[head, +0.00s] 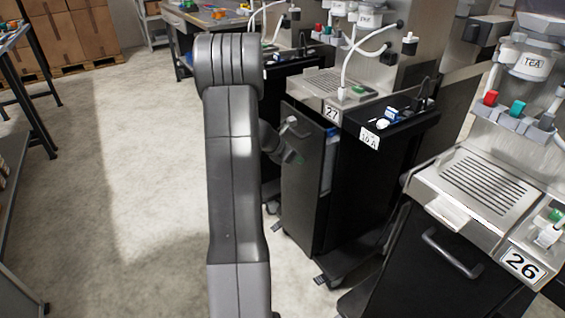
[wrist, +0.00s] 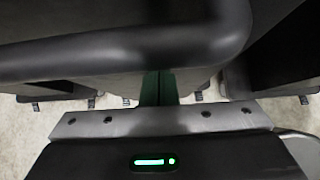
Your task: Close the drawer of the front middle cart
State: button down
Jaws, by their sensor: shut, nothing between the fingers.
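The middle cart, with the black top marked 10 A (head: 370,138), stands under station 27 in the head view. Its drawer (head: 305,185) is pulled part way out: the tall black front stands apart from the cart body, with a blue and white item (head: 329,150) showing in the gap. My gripper shows in the wrist view (wrist: 158,92) with its green fingers together and empty.
At right is station 26 (head: 480,190) with a closed black front and a handle (head: 450,252). Another cart stands behind the middle one. A work table (head: 215,18) is at the back. Open concrete floor (head: 120,170) lies left of my arm; shelving edges the far left.

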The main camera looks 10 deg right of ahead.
jog(key=d, duration=0.2)
jog(key=w+d, duration=0.1)
jog(key=d, duration=0.1)
jog(key=w+d+p, duration=0.1)
jog(key=d, duration=0.1)
jog(key=shift+d+r, duration=0.2)
jog(key=shift+r, duration=0.05)
dwell(0.3)
jog(key=shift+a+f, duration=0.2)
jog(key=shift+a, duration=0.35)
jog(key=a, duration=0.1)
jog(key=s+a, duration=0.1)
jog(key=a+r, duration=0.1)
jog(key=shift+s+a, duration=0.2)
jog(key=shift+a, duration=0.1)
jog(key=p, duration=0.2)
send_near(310, 152)
jog(key=w+f, duration=0.1)
jog(key=w+a+f, duration=0.1)
jog(key=f, duration=0.1)
jog(key=shift+w+a, duration=0.35)
jog(key=shift+w, duration=0.05)
